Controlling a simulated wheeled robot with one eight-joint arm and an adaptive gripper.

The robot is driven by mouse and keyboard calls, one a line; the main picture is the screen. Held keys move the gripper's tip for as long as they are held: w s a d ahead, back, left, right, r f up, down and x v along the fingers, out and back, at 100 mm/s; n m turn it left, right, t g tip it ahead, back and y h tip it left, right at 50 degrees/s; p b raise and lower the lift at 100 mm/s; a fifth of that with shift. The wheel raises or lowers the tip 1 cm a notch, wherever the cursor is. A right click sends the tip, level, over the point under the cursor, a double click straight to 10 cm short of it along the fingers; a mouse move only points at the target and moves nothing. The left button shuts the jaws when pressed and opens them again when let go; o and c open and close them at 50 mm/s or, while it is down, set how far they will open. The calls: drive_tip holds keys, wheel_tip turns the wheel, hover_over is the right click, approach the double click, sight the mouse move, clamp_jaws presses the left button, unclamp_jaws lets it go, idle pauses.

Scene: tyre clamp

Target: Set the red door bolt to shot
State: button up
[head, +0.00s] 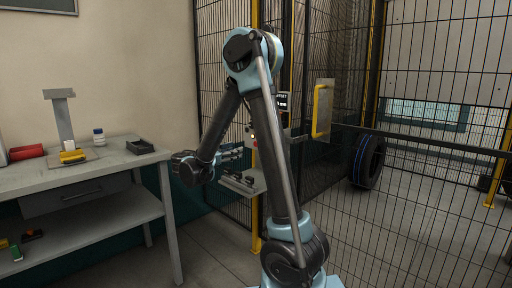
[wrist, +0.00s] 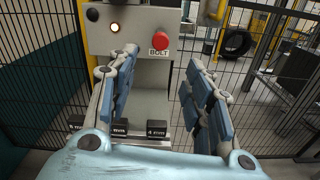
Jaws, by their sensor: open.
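The red bolt control is a round red knob (wrist: 159,42) with a "BOLT" label just under it, on the front of a grey box (wrist: 130,38) in the wrist view. Whether it is set to shot cannot be told from it. My gripper (wrist: 163,56) is open and empty, its two blue-padded fingers apart, one on each side of the knob in the picture and seemingly short of it. In the head view my gripper (head: 233,154) is beside the fence post, partly hidden by my own arm, pointing right toward the box.
A small lit lamp (wrist: 114,27) is left of the knob. Several black labelled blocks (wrist: 157,129) sit on a shelf below. Mesh fence panels (head: 340,200) stand behind and right. A workbench (head: 95,168) is at left. A tyre (head: 368,161) stands beyond the mesh.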

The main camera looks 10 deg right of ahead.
drive_tip(key=x, duration=1.5)
drive_tip(key=shift+d, duration=0.15)
drive_tip(key=shift+w, duration=0.1)
clamp_jaws()
